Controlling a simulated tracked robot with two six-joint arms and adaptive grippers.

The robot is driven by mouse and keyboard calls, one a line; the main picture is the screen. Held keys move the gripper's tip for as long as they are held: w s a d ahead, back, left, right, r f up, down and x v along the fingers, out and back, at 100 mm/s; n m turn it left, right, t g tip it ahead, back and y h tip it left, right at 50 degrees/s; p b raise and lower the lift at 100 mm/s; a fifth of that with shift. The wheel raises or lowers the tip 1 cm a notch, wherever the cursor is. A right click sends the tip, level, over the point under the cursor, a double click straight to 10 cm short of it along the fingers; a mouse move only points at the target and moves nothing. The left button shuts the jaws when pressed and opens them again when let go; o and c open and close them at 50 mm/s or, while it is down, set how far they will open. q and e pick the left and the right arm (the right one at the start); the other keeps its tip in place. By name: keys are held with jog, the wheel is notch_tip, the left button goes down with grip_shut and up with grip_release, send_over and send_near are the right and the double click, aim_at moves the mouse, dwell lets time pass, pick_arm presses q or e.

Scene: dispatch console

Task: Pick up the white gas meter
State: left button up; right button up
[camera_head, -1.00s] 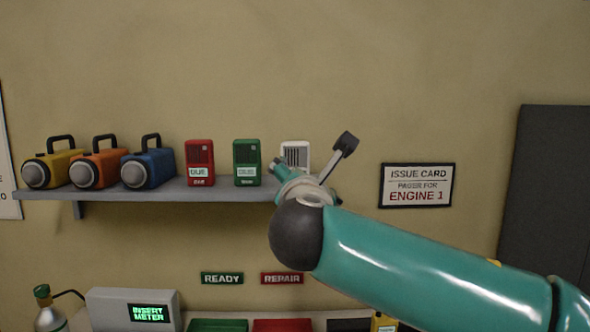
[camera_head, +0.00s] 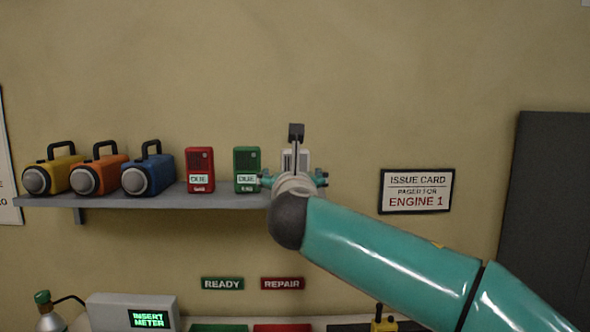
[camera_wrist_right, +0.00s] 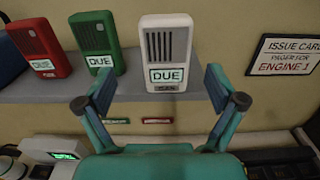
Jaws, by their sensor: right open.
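The white gas meter (camera_wrist_right: 166,52) stands upright on the shelf, with a grille and a "DUE" label, in the right wrist view. In the head view only its top (camera_head: 303,158) shows behind my right gripper (camera_head: 294,180). In the wrist view my right gripper (camera_wrist_right: 160,88) is open, its fingers apart to the left and right of the meter's lower part. The fingertips appear in front of the meter, and I cannot tell how much gap remains. My left gripper is not in view.
A green meter (camera_head: 247,169) and a red meter (camera_head: 200,169) stand left of the white one on the grey shelf (camera_head: 150,201). Blue (camera_head: 148,170), orange (camera_head: 98,172) and yellow (camera_head: 52,172) lamps stand further left. A console (camera_head: 132,312) reading "INSERT METER" is below.

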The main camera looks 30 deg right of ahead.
jog(key=p+x, duration=0.1)
jog(key=x, duration=0.2)
jog(key=p+x, duration=0.1)
jog(key=x, duration=0.2)
jog(key=shift+s+d+f, duration=0.1)
jog(key=shift+s+d, duration=0.1)
jog(key=shift+d, duration=0.2)
jog(key=shift+w+d+f, duration=0.1)
jog(key=shift+w+d, duration=0.1)
jog(key=shift+w, duration=0.2)
jog(key=shift+s, duration=0.1)
jog(key=c, duration=1.4)
